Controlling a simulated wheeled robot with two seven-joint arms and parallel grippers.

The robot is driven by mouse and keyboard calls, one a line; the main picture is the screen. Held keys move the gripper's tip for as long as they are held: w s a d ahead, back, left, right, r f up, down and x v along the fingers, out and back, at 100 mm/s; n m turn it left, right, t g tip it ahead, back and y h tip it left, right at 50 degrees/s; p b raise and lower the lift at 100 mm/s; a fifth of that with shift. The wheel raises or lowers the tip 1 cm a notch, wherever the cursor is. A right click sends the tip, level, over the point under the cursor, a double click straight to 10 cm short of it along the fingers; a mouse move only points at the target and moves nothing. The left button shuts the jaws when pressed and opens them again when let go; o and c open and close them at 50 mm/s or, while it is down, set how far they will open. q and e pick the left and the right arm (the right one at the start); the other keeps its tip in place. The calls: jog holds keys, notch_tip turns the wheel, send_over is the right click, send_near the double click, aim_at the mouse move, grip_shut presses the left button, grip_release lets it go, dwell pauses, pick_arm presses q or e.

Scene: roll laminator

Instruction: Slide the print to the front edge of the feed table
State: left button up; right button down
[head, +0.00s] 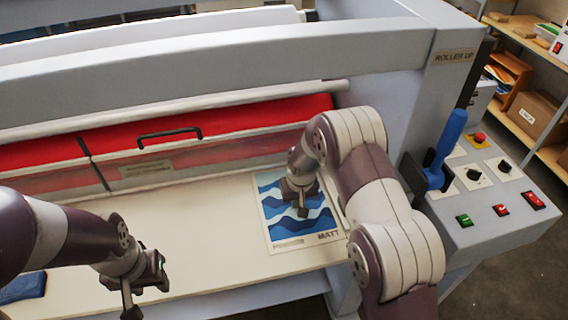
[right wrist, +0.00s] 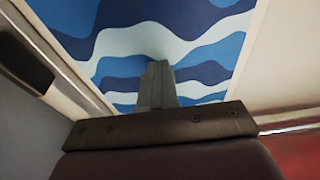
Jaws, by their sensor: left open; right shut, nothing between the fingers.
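The print (head: 272,207), a sheet with blue and white waves and the word MATT near its front, lies flat on the right part of the cream feed table (head: 205,228). A strip of bare table shows between the print and the table's front edge. My right gripper (head: 303,208) is shut and empty, pointing down over the print's middle. In the right wrist view its closed fingertips (right wrist: 158,70) are at the wavy print (right wrist: 210,45); I cannot tell whether they press on it. My left gripper (head: 146,298) is open and empty at the table's front edge, left of the print.
A clear guard with a black handle (head: 170,135) stands behind the table, before the red roller (head: 270,112). A control panel with buttons and a blue lever (head: 446,145) is at right. A dark blue cloth (head: 22,288) lies at the left. The table's middle is clear.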

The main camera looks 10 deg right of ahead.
aim_at(306, 236)
jog(key=shift+s+f, duration=0.15)
jog(key=shift+s, duration=1.05)
jog(key=shift+s+d+p, duration=0.1)
jog(key=shift+s+p, duration=0.5)
jog(key=shift+s, duration=1.4)
jog(key=shift+s, duration=1.95)
